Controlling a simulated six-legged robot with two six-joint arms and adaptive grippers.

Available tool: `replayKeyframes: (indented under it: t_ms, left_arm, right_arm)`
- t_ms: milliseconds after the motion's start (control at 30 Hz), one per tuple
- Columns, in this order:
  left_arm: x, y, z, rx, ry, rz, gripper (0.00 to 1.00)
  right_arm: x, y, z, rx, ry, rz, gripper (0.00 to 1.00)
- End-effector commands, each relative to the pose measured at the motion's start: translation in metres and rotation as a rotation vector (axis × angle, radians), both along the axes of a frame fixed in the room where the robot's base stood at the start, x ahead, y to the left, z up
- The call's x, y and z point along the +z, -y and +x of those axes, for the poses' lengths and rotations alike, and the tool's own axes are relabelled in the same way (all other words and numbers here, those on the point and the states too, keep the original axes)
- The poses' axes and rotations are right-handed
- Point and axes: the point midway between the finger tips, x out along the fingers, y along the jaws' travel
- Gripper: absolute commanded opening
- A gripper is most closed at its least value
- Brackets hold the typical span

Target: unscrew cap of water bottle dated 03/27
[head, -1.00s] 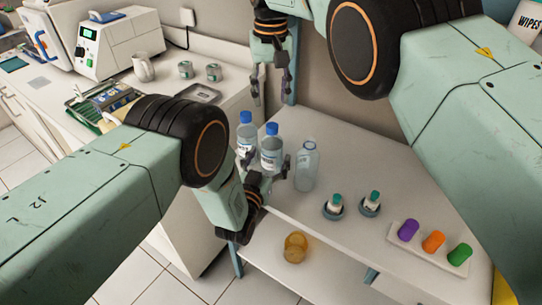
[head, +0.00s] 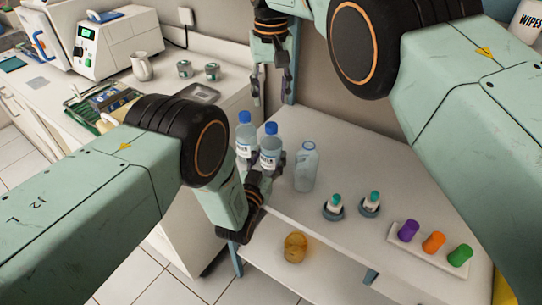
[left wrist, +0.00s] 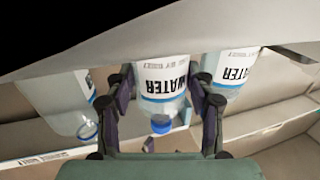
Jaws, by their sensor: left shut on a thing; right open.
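Three clear water bottles stand near the table's left end. The middle bottle (head: 270,152) has a blue cap (head: 271,128); my left gripper (head: 268,166) is shut around its body. The left wrist view shows this bottle (left wrist: 161,88) upside down between the finger pads. The back left bottle (head: 245,137) also has a blue cap and shows in the left wrist view (left wrist: 230,72). The right bottle (head: 306,168) has an open neck. I cannot read any date.
Two small teal-topped vials (head: 335,205) stand in dark holders to the right. A white tray (head: 404,247) holds purple, orange and green caps. An amber cup (head: 296,247) stands on the lower shelf. The back of the table is clear.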

Motion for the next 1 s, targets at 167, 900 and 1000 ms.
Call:
replayKeyframes:
  t_ms: [167, 900, 1000]
  left_arm:
    - [-0.0019, -0.0008, -0.0009, 0.002, -0.005, 0.002, 0.0]
    - [-0.0025, -0.0007, -0.0012, 0.001, -0.006, 0.002, 0.0]
    - [-0.0026, -0.0007, -0.0012, 0.001, -0.007, 0.002, 0.0]
  right_arm:
    - [-0.0001, -0.0001, 0.0, 0.0, 0.0, 0.0, 0.47]
    - [-0.0001, -0.0004, 0.0, -0.862, 0.001, -0.001, 0.47]
    - [-0.0001, -0.0004, 0.0, -1.025, 0.001, -0.001, 0.47]
